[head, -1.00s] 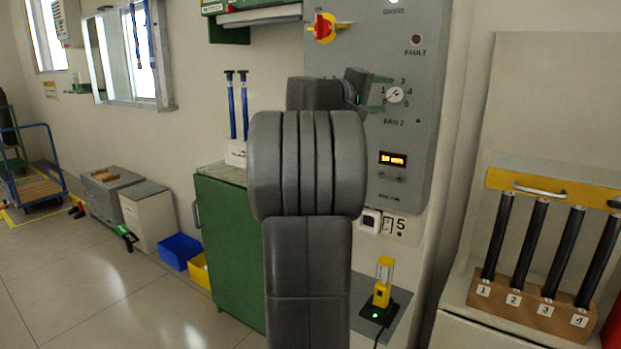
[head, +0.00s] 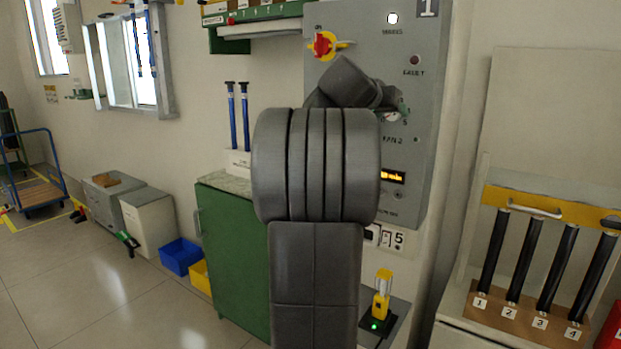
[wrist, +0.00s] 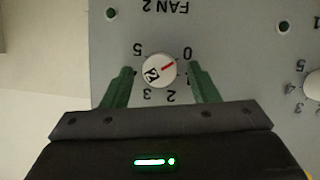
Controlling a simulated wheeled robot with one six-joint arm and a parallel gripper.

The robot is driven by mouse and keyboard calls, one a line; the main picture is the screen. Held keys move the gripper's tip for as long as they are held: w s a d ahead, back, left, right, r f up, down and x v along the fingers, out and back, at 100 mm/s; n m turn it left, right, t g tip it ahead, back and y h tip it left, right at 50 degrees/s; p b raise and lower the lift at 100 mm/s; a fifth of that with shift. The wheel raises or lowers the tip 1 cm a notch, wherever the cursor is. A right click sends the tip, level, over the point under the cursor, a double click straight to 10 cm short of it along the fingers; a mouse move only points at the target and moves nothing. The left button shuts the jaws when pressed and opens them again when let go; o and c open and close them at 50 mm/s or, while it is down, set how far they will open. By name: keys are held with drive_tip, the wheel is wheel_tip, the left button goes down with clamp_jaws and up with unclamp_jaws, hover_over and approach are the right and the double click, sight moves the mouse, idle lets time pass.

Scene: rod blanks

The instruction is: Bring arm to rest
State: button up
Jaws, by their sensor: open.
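My gripper (wrist: 161,68) is open and empty in the wrist view. Its two green fingers stand on either side of a white FAN 2 knob (wrist: 164,66), with a gap on each side. The knob's red line points up and right, towards the 0. In the head view, my arm covers most of the gripper. A bit of green finger shows in front of the grey panel (head: 432,130), and the knob is mostly hidden there.
A red and yellow switch (head: 323,45) sits on the panel above my arm. A yellow device (head: 382,295) stands below it. A wooden rack (head: 530,328) with several black rods is at right. A green cabinet (head: 233,260) is at left. Another knob (wrist: 313,85) is at the wrist view's right edge.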

drive_tip(key=m+y, duration=0.1)
drive_tip(key=m, duration=0.1)
drive_tip(key=m+t+y, duration=0.2)
drive_tip(key=m, duration=0.1)
drive_tip(key=shift+s+d+m+p, duration=0.2)
drive_tip(key=shift+d+m+p, duration=0.1)
idle(0.4)
